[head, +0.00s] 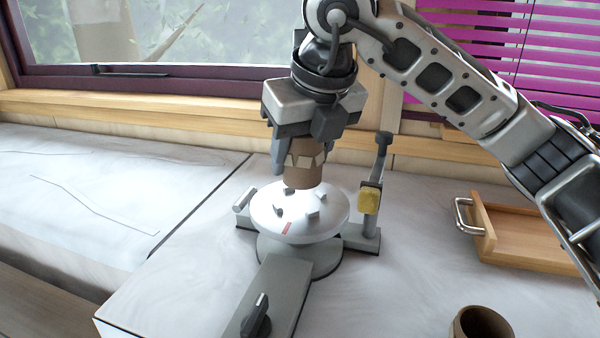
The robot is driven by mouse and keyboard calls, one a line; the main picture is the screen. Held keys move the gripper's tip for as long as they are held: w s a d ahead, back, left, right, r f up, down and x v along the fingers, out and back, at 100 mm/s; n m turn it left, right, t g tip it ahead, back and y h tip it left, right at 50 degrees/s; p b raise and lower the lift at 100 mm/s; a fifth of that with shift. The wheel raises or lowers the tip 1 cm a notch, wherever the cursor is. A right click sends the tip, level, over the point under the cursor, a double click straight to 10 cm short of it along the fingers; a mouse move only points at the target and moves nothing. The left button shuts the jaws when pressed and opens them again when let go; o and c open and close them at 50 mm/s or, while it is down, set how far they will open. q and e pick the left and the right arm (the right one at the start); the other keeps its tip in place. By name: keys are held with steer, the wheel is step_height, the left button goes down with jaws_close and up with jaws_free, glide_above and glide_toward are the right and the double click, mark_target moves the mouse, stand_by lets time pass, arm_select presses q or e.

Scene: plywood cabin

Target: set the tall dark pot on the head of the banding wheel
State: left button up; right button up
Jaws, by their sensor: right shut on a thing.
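My right gripper (300,158) points down and is shut on a brown pot (304,177); the fingers and palm hide its upper part. The visible lower part looks upright. The banding wheel's round white head (298,228) is below it, with several small grey blocks and a red mark on top. The pot's bottom overlaps the rear part of the head in the picture; I cannot tell whether it touches. A second brown pot (482,324), open at the top, is cut off at the lower right edge. My left gripper is out of view.
The wheel's grey base has an arm with a dark knob (257,318) in front. A grey post with a yellow sponge-like block (369,199) stands close on the right. A wooden tray (508,257) with a metal handle lies further right. The white worktop (190,285) is clear at left.

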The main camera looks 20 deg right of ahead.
mark_target(300, 172)
steer(key=x, duration=0.3)
steer(key=shift+d+f, duration=0.15)
steer(key=shift+f, duration=0.3)
steer(key=shift+s+f, duration=0.1)
steer(key=shift+f, duration=0.1)
steer(key=shift+f+b, duration=0.25)
steer(key=shift+b, duration=0.05)
steer(key=o, duration=1.1)
steer(key=shift+r, duration=0.1)
steer(key=shift+c, duration=0.2)
steer(key=shift+r+p, duration=0.3)
steer(key=shift+r, duration=0.15)
steer(key=v, duration=1.1)
steer(key=shift+s+r, duration=0.15)
steer(key=shift+s, duration=0.05)
